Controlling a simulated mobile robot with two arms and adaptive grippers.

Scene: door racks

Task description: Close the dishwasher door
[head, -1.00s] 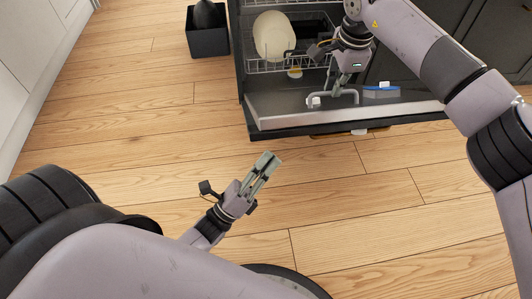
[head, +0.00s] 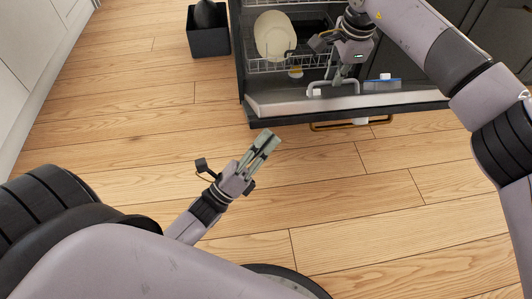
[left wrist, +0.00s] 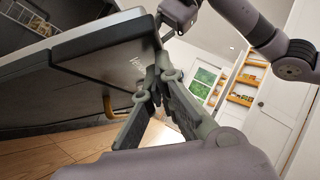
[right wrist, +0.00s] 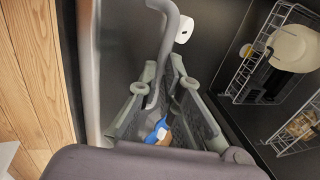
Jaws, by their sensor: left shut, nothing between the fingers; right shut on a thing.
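The dishwasher door (head: 365,106) is lowered, its inner face up and its front edge raised slightly. A brass handle (head: 330,126) shows below the front edge, and also in the left wrist view (left wrist: 108,105). My right gripper (head: 338,82) is over the inner face, shut on a grey bent bar (right wrist: 168,45) there; the exact contact is partly hidden. My left gripper (head: 270,140) is shut and empty, just in front of the door's left corner. In the left wrist view its fingertips (left wrist: 158,68) are close to the door; I cannot tell if they touch.
A rack with a cream plate (head: 275,36) is inside the dishwasher. A blue-and-grey item (head: 382,84) lies on the door's inner face. A dark bin (head: 208,40) stands at left. Wooden floor in front is clear.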

